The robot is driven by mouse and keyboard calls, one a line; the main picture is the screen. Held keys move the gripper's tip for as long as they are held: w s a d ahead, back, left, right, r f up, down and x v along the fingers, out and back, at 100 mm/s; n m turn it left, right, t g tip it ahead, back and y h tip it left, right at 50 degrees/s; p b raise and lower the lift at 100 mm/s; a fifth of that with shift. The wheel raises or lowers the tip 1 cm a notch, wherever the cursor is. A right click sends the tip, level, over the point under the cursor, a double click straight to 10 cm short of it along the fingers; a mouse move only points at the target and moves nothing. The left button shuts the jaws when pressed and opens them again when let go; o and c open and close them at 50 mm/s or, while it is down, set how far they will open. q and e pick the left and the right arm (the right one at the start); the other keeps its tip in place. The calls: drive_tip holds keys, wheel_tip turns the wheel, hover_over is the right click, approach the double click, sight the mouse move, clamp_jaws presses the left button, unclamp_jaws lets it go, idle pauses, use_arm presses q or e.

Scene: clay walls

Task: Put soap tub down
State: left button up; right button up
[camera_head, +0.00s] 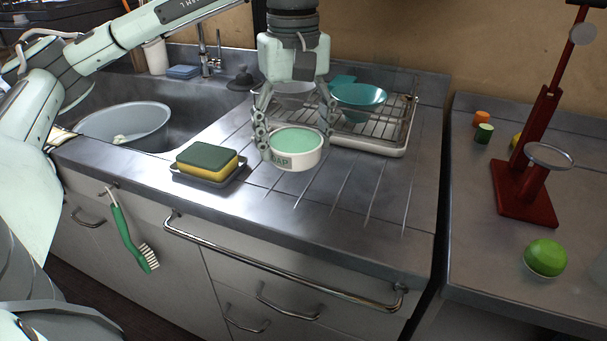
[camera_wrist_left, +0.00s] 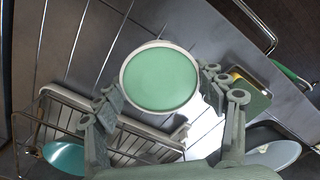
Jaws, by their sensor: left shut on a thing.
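The soap tub (camera_head: 291,158) is a round white tub with green contents and lettering on its side. It is between the fingers of my left gripper (camera_head: 293,136), above or on the ridged steel drainboard (camera_head: 330,190); I cannot tell whether its base touches. My left gripper is shut on it, one finger at each side. In the left wrist view the tub (camera_wrist_left: 160,78) shows from above, with the finger ends of the left gripper (camera_wrist_left: 158,92) at its sides. My right gripper is not in view.
A yellow-green sponge (camera_head: 207,161) lies on a dark tray left of the tub. A dish rack (camera_head: 385,146) with a teal bowl (camera_head: 358,98) stands behind it at right. The sink basin (camera_head: 185,103) is at left. The drainboard's front right is clear.

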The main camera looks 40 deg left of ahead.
sight(304, 194)
use_arm(q)
drive_tip(key=shift+s+d+f, duration=0.2)
drive_tip(key=shift+d+f, duration=0.1)
drive_tip(key=shift+d, duration=0.2)
drive_tip(key=shift+s+d+f, duration=0.2)
drive_tip(key=shift+d+f, duration=0.1)
drive_tip(key=shift+d, duration=0.2)
drive_tip(key=shift+d+f, duration=0.1)
drive_tip(key=shift+f, duration=0.15)
wheel_tip(304, 194, down, 3)
drive_tip(key=shift+f, duration=0.4)
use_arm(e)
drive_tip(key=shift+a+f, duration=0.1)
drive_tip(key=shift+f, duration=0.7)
